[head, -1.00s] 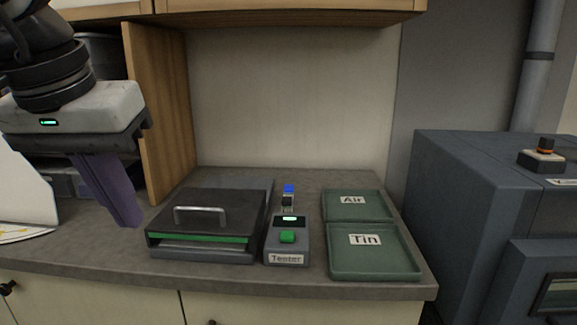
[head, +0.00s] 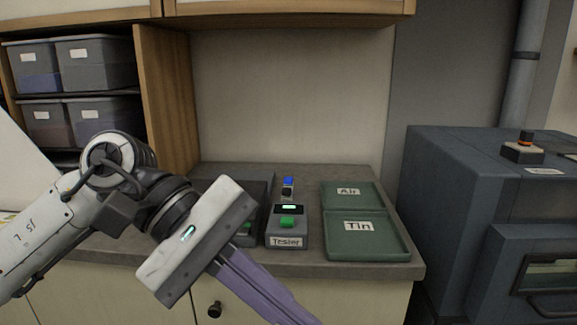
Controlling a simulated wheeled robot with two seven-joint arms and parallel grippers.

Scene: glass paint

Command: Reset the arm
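My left arm comes in from the left, low across the counter front. Its gripper (head: 305,320) points down and to the right, in front of the cabinet doors, with long purple fingers reaching the bottom edge of the view. The fingers look close together, but their tips are cut off or blurred, so I cannot tell whether they are open. I see nothing held. The gripper body hides most of the dark box (head: 262,185) on the counter. My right gripper is not in view.
The counter (head: 300,172) holds a tester (head: 288,228) with a green button, a small blue-topped item (head: 288,187), and green trays marked Air (head: 365,200) and Tin (head: 380,240). A dark machine (head: 460,180) stands at right. Grey bins (head: 95,65) fill the left shelves.

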